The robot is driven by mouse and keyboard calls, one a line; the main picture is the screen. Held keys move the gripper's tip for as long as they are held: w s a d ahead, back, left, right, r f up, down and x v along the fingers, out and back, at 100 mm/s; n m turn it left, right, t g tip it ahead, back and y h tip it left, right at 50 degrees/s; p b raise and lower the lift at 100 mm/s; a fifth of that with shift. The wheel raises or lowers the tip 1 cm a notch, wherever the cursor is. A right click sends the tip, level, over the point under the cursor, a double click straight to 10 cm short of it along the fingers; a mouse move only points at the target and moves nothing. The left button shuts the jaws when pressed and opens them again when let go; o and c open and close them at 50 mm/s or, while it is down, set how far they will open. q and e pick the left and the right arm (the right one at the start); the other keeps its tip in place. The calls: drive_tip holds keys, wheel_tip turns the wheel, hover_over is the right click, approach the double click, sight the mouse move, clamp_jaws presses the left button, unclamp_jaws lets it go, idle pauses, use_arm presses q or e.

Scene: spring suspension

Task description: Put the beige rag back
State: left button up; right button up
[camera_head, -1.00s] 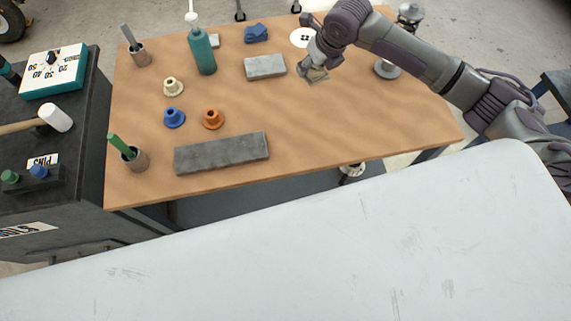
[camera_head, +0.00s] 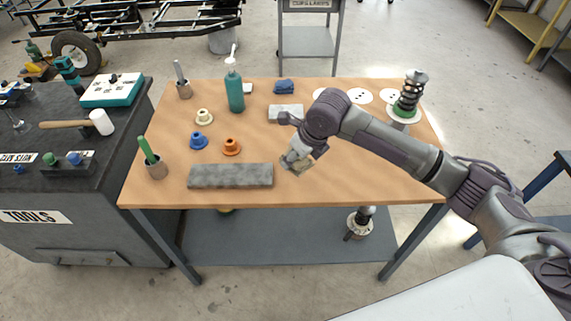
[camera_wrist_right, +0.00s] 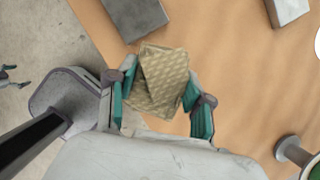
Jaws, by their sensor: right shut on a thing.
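The beige rag (camera_head: 297,166) is folded and patterned. My right gripper (camera_head: 299,158) is shut on it and holds it over the wooden table, to the right of the long grey block. In the right wrist view the rag (camera_wrist_right: 162,78) sits between the two teal-lined fingers of the gripper (camera_wrist_right: 160,102). Whether the rag touches the tabletop is hard to tell.
The wooden table (camera_head: 345,180) carries a long grey block (camera_head: 230,176), a smaller grey block (camera_head: 286,113), a teal bottle (camera_head: 235,93), a blue rag (camera_head: 284,87), coloured bushings and a spring assembly (camera_head: 410,97). A tool cabinet (camera_head: 60,225) stands at left. The table's front right is clear.

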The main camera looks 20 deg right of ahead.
sight(289, 151)
drive_tip(key=shift+w+a+f, duration=0.35)
drive_tip(key=shift+w+f, duration=0.05)
drive_tip(key=shift+w, duration=0.25)
drive_tip(key=shift+w+a+f, duration=0.3)
drive_tip(key=shift+w+f, duration=0.1)
drive_tip(key=shift+w, duration=0.2)
drive_tip(key=shift+w+a+f, duration=0.1)
drive_tip(key=shift+w+f, duration=0.25)
drive_tip(key=shift+f, duration=0.05)
wheel_tip(289, 151, down, 3)
drive_tip(key=shift+f+p, duration=0.1)
drive_tip(key=shift+p, duration=0.45)
drive_tip(key=shift+f, duration=0.3)
use_arm(q)
drive_tip(key=shift+s+r, duration=0.6)
drive_tip(key=shift+s, duration=0.3)
drive_tip(key=shift+w, duration=0.1)
use_arm(e)
drive_tip(key=shift+f, duration=0.35)
drive_tip(key=o, duration=1.1)
use_arm(q)
drive_tip(key=shift+f, duration=0.15)
